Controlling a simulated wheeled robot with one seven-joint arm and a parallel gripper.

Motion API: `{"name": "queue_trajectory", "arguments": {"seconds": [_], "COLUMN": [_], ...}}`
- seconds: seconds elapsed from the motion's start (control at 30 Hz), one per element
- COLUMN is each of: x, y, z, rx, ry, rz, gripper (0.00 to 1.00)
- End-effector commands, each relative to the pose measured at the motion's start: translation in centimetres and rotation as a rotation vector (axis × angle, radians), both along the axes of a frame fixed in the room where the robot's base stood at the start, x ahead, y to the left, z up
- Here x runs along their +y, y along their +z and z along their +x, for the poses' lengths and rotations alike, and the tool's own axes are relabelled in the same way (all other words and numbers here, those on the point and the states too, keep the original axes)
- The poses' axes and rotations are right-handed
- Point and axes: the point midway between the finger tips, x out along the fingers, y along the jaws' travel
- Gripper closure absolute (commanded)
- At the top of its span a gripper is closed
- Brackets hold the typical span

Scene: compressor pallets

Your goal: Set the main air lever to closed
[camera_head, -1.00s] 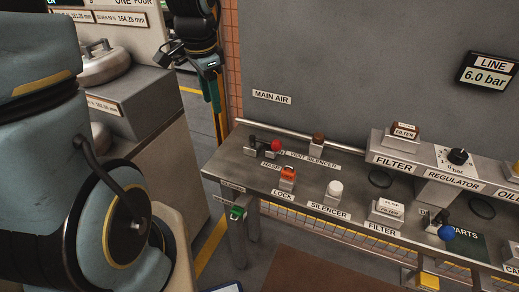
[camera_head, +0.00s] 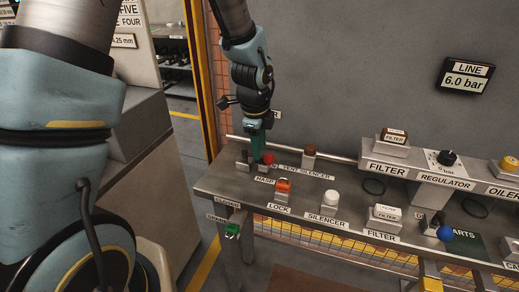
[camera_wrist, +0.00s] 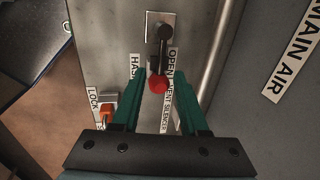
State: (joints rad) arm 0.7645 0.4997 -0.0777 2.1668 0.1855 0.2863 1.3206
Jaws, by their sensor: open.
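The main air lever shows in the wrist view as a dark handle with a red knob (camera_wrist: 157,84), beside a label reading OPEN. Its dark pivot sits on a pale plate (camera_wrist: 153,21). In the head view the red knob (camera_head: 268,159) is at the left end of the bench. My gripper (camera_wrist: 164,77) is open, with its green fingers on either side of the red knob; whether they touch it I cannot tell. In the head view my gripper (camera_head: 257,157) points down at the lever and partly hides it. The MAIN AIR sign (camera_wrist: 292,55) is on the wall.
The metal bench (camera_head: 222,181) carries an orange lock (camera_head: 283,186), a white silencer (camera_head: 330,199), a brown-topped vent silencer (camera_head: 310,151) and a filter (camera_head: 385,216). A rail (camera_wrist: 218,55) runs along the wall. A blue-knobbed lever (camera_head: 445,233) is farther right.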

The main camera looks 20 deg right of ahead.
Motion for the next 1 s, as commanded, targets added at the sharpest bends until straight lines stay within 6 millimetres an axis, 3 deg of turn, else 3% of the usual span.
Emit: {"name": "queue_trajectory", "arguments": {"seconds": [0.2,0.53,0.9,1.0], "x": [-0.2,-0.3,-0.2,-0.2], "y": [-1.8,-2.0,-2.0,-2.0], "z": [0.3,0.3,0.4,0.4], "rx": [0.0,-0.001,0.0,0.0], "ry": [0.0,0.001,0.002,0.002], "rz": [0.0,-0.001,-0.001,-0.001], "gripper": [0.57,0.58,0.99,1.0]}}
